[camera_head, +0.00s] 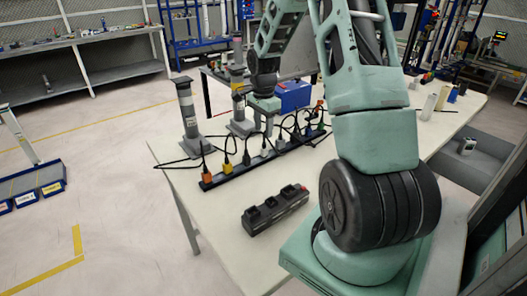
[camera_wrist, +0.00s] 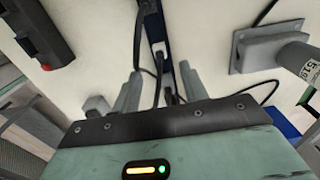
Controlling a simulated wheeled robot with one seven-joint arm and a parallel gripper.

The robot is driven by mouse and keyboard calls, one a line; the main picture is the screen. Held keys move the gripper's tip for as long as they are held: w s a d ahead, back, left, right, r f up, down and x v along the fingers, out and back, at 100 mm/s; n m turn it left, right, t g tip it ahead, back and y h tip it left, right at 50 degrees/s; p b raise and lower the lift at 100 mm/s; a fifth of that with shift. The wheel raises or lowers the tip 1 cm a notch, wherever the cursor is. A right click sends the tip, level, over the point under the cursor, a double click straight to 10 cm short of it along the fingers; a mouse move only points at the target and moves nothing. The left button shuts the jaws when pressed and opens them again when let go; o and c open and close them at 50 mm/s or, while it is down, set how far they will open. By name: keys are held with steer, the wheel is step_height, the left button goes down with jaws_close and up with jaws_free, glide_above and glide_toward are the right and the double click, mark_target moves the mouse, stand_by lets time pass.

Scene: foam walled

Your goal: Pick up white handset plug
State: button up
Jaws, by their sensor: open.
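A black power strip (camera_head: 222,178) lies across the white table with several plugs standing in it, among them an orange plug (camera_head: 206,149), a yellow plug (camera_head: 228,161) and pale grey ones. A small whitish plug (camera_wrist: 158,48) shows on the strip in the wrist view, beyond my fingertips. I cannot tell for sure whether it is the white handset plug. My gripper (camera_wrist: 159,72) is open, its two grey fingers on either side of the strip and a black cable. In the head view my gripper (camera_head: 264,112) hangs above the strip. The gripper's own body hides the near part of the strip.
Grey posts (camera_head: 187,108) on square bases stand behind the strip, one close on the right in the wrist view (camera_wrist: 298,60). Black cables loop over the strip. A black dock (camera_head: 276,209) sits in front. A blue box (camera_head: 293,95) is behind. The table's front left is clear.

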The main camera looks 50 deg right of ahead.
mark_target(264, 143)
step_height(264, 143, down, 9)
steer(key=shift+d+r+p, duration=0.1)
steer(key=shift+p, duration=0.5)
steer(key=shift+c, duration=0.3)
jaws_close()
